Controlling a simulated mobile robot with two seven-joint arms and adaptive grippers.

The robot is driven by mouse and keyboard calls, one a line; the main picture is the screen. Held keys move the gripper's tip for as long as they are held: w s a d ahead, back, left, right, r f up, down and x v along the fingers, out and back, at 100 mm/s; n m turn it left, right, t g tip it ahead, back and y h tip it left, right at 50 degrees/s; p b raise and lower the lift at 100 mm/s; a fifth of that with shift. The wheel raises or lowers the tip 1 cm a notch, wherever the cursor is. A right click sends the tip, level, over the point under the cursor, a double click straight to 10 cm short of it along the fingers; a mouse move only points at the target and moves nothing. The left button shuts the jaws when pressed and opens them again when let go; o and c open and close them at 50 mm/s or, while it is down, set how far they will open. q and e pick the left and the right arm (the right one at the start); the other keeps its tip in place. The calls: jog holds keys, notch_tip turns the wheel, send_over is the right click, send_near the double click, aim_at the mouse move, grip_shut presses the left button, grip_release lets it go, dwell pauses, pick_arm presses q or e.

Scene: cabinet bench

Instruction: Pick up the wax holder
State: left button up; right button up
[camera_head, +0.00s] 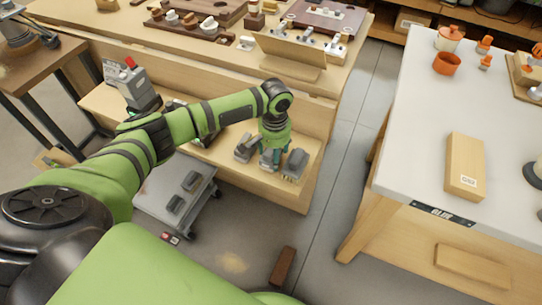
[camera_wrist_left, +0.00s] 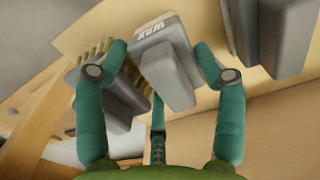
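The wax holder (camera_wrist_left: 160,50) is a grey block with a pale label reading "WAX", seen upside down in the left wrist view. It stands on the light wooden shelf, and its grey body (camera_head: 269,160) partly shows under my gripper in the head view. My left gripper (camera_wrist_left: 162,58) has its teal fingers spread on either side of the wax holder, with small gaps visible at the fingertips. In the head view this gripper (camera_head: 272,148) points down at the holder from above. Whether any finger touches it is unclear. My right gripper is not in view.
A grey brush with bristles (camera_head: 294,164) and another grey holder (camera_head: 246,148) stand close on either side. The wooden cabinet bench (camera_head: 300,75) rises behind. A grey cart (camera_head: 155,200) stands lower left, and a white-topped table (camera_head: 420,110) at right.

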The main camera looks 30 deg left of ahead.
pick_arm(q)
jog(key=c, duration=0.3)
jog(key=shift+r, duration=0.1)
notch_tip(320, 180, up, 9)
jog(key=shift+r+p, duration=0.2)
jog(key=shift+p, duration=0.3)
jog(key=shift+r, duration=0.25)
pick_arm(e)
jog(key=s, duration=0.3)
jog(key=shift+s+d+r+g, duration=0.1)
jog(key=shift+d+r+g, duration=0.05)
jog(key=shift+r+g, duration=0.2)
pick_arm(q)
jog(key=shift+o, duration=1.2)
